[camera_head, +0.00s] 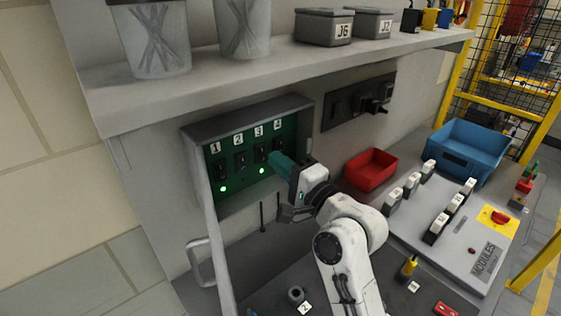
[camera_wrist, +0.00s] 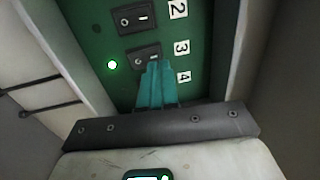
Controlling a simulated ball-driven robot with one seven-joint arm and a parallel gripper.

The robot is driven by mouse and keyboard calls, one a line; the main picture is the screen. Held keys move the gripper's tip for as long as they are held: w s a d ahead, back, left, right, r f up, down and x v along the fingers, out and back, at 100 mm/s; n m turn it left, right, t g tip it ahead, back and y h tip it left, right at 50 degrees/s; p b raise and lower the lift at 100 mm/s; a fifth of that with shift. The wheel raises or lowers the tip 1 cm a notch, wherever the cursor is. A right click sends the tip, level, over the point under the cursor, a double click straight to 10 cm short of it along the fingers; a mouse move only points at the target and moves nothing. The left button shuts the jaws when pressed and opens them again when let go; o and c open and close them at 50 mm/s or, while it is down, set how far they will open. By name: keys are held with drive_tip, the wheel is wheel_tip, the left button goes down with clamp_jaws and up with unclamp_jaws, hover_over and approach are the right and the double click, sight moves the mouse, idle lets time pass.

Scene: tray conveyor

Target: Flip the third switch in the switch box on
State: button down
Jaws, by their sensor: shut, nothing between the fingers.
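The open grey switch box (camera_head: 188,150) on the wall has a green panel with switches labelled 1 to 4. The third switch (camera_head: 261,152) is a black rocker, and a green light (camera_head: 262,170) glows below it. It also shows in the wrist view (camera_wrist: 141,52), with its lit light (camera_wrist: 112,65) beside it. Another green light (camera_head: 223,189) glows below switch 1. My gripper (camera_head: 273,156) is shut and empty, its teal fingertips (camera_wrist: 154,66) at the third switch's edge on the side of 4; contact cannot be told. The fourth switch is hidden behind the fingers.
The box's side wall and open door stand close to my gripper. A shelf (camera_head: 280,62) with bins overhangs above. A red bin (camera_head: 371,170), a blue bin (camera_head: 468,150) and a module panel (camera_head: 455,240) lie to the right. A door handle (camera_head: 200,262) stands at lower left.

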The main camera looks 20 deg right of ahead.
drive_tip(key=r+b+v, duration=0.2)
drive_tip(key=v, duration=0.8)
drive_tip(key=shift+s+r, duration=0.2)
drive_tip(key=shift+r, duration=0.05)
